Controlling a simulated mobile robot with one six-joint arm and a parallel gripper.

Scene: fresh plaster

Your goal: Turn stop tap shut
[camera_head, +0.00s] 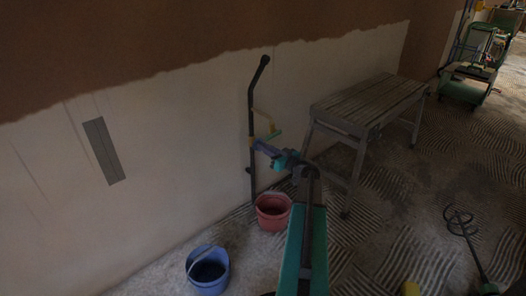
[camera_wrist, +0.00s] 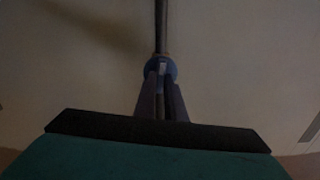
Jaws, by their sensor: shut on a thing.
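A dark upright pipe (camera_head: 251,115) runs down the pale wall and bends at its top. The stop tap sits on this pipe, and in the wrist view a blue round part of it (camera_wrist: 161,67) shows in front of the pipe. My gripper (camera_head: 257,144) reaches the pipe from the lower right. In the wrist view both fingers of my gripper (camera_wrist: 161,80) close together at the blue part, shut on the tap. The fingers hide part of the tap, so its exact turn is hard to tell. A small yellow and green piece (camera_head: 275,134) shows just above my gripper.
A red bucket (camera_head: 273,222) stands on the floor below the pipe. A blue bucket (camera_head: 208,278) stands farther left. A wooden trestle bench (camera_head: 365,105) stands to the right along the wall. A whisk-like mixer (camera_head: 461,222) lies right on the ridged floor.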

